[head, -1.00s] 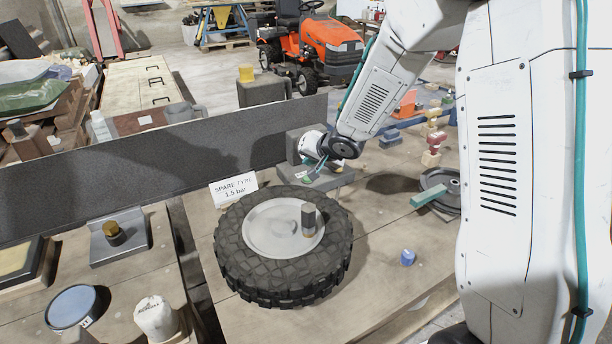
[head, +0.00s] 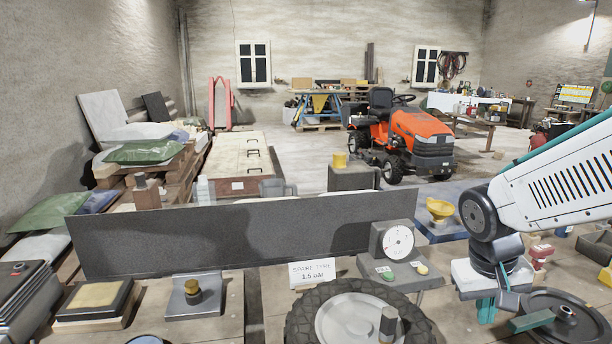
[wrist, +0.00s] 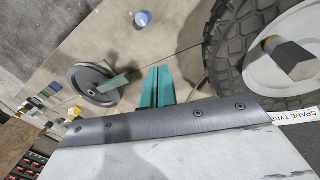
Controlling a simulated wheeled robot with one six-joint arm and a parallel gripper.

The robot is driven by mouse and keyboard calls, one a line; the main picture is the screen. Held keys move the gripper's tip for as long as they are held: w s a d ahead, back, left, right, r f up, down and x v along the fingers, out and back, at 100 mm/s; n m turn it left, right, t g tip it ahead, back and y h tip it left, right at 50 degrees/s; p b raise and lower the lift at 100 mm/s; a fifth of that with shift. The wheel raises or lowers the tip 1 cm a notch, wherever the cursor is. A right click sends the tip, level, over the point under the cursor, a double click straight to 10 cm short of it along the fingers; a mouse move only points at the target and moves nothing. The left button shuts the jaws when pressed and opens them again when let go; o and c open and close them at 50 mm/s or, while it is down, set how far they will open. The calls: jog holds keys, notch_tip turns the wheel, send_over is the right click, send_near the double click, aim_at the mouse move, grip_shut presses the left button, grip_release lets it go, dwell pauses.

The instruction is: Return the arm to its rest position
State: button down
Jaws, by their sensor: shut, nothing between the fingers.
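My arm comes in from the right in the head view and bends down at a dark joint. My gripper (head: 486,310) points down at the right, above the bench and to the right of the spare tyre (head: 302,318). In the wrist view the teal fingers of my gripper (wrist: 157,84) are together with nothing between them. The tyre (wrist: 228,55) is at the right of the wrist view, apart from the fingers. A dark grooved wheel (wrist: 80,82) with a green block (wrist: 114,83) is left of the fingers; the wheel also shows in the head view (head: 578,322).
A gauge box (head: 398,240) with a green and a yellow button stands behind the tyre. A long dark panel (head: 240,232) crosses behind the bench. A yellow funnel-like piece (head: 440,208) and a red item (head: 541,254) stand near my arm. A blue cap (wrist: 141,20) lies on the bench.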

jog(key=s+a+r+y, duration=0.1)
jog(key=s+a+r, duration=0.1)
jog(key=s+r, duration=0.2)
jog(key=s+a+r+n+t+y, duration=0.1)
jog(key=s+r, duration=0.3)
jog(key=s, duration=0.6)
jog(key=shift+s+a+r, duration=0.25)
jog(key=shift+a, duration=0.55)
dwell(1.1)
